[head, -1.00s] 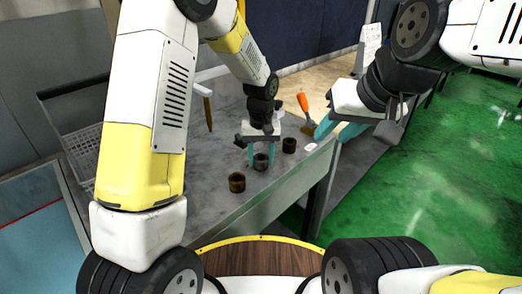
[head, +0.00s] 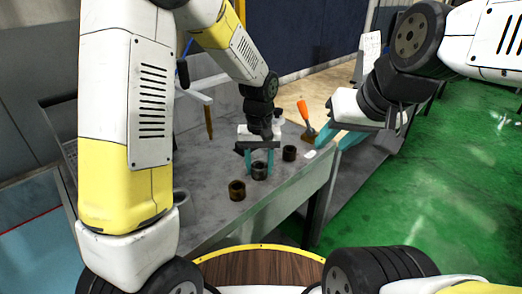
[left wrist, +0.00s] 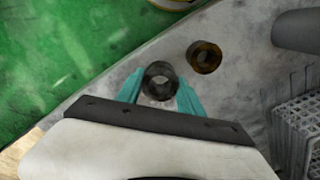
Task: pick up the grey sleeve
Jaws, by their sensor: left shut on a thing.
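The grey sleeve (head: 259,174) stands upright on the table in the head view. My left gripper (head: 259,165) points down at it, with one teal finger on each side, shut on the sleeve. In the left wrist view the grey sleeve (left wrist: 158,67) shows as a dark ring between the fingertips of the left gripper (left wrist: 160,88). I see no clear gap between the sleeve and the table. My right gripper (head: 340,138) is off the table's right edge, its teal fingers apart and nothing seen between them.
A brown sleeve (head: 237,193) stands nearer me, also seen in the left wrist view (left wrist: 213,68). A dark sleeve (head: 289,154) stands beyond, right of the left gripper. A wire basket (left wrist: 298,125) is on the left side of the table.

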